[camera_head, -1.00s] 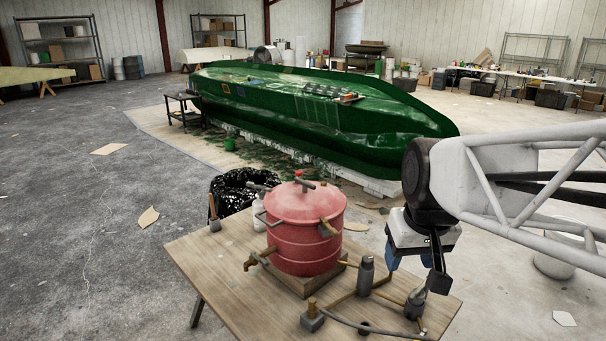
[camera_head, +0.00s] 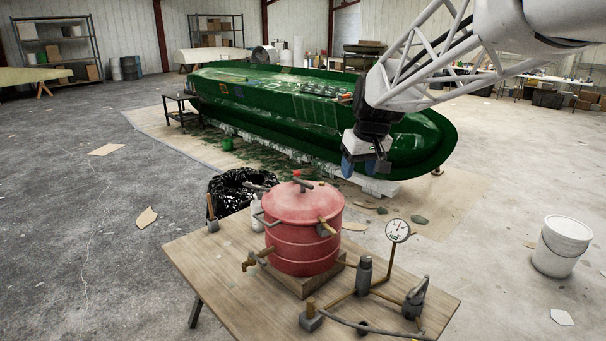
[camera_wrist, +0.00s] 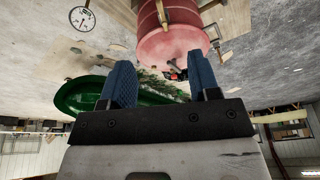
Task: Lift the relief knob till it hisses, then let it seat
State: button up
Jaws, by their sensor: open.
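The red pressure pot (camera_head: 303,235) stands on a wooden block on the table. A small red knob (camera_head: 297,174), which looks like the relief knob, sits on top of its lid, beside a dark T-handle (camera_head: 304,183). My gripper (camera_head: 360,170) hangs in the air to the right of the lid, apart from it. In the wrist view my gripper (camera_wrist: 160,58) has its blue fingers wide apart with nothing held. The pot (camera_wrist: 172,35) shows upside down beyond the fingers, with the red knob (camera_wrist: 180,75) small and partly lost among dark fittings.
A round gauge (camera_head: 397,230) stands on brass piping right of the pot, with a grey cylinder (camera_head: 365,275) and a dark valve fitting (camera_head: 415,298). A green hull mould (camera_head: 320,120) lies behind. A white bucket (camera_head: 562,245) stands at right.

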jog(key=w+a+f+n, duration=0.1)
jog(key=w+a+f, duration=0.15)
jog(key=w, duration=0.85)
jog(key=w+a+f+n, duration=0.1)
jog(key=w+a+n, duration=0.15)
jog(key=w, duration=0.75)
jog(key=n+y, duration=0.2)
send_over(297, 172)
jog(key=s+d, duration=0.2)
notch_tip(297, 172, down, 12)
jog(key=shift+w+r, duration=0.2)
jog(key=shift+w, duration=0.05)
jog(key=shift+x, duration=3.9)
jog(key=shift+d, duration=0.1)
grip_shut()
